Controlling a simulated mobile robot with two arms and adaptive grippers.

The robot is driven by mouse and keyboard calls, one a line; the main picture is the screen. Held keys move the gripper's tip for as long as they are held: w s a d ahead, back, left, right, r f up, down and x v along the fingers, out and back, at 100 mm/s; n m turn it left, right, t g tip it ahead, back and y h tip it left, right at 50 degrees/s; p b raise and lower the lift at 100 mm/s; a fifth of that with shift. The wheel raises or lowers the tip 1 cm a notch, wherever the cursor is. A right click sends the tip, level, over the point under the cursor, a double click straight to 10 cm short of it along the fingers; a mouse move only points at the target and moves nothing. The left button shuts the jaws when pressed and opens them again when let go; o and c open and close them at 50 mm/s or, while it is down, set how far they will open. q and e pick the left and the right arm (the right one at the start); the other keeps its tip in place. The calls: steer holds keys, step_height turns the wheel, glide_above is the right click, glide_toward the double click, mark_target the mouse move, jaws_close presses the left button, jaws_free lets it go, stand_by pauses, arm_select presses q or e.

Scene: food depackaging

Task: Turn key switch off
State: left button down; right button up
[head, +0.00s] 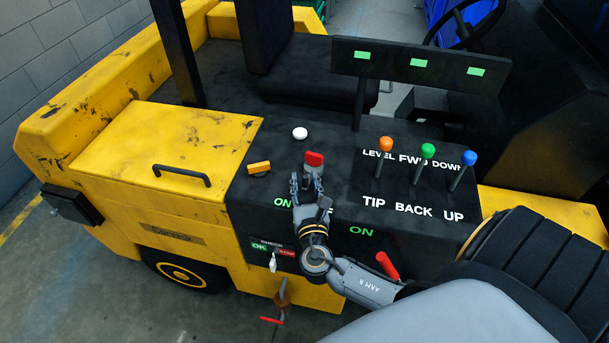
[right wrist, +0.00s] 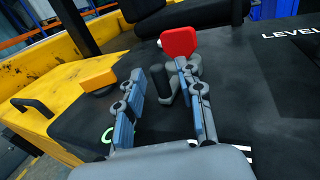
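A red-topped, key-like handle (head: 314,158) stands on the black control panel (head: 335,155); I take it to be the key switch. In the right wrist view the red handle (right wrist: 179,43) rises on a grey stem just beyond the right fingertip. My right gripper (head: 306,178) is just in front of it over the panel. Its blue-grey fingers (right wrist: 160,75) are apart, with a dark upright cylinder (right wrist: 157,80) seen between them. I cannot tell whether a finger touches the handle or stem. My left gripper is not in view.
Levers with orange (head: 386,144), green (head: 428,150) and blue (head: 469,158) balls stand at right. A red lever (head: 387,264) is near my right forearm.

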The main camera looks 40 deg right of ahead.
steer(key=v, duration=1.1)
steer(key=shift+s+a, duration=0.2)
steer(key=shift+s, duration=0.1)
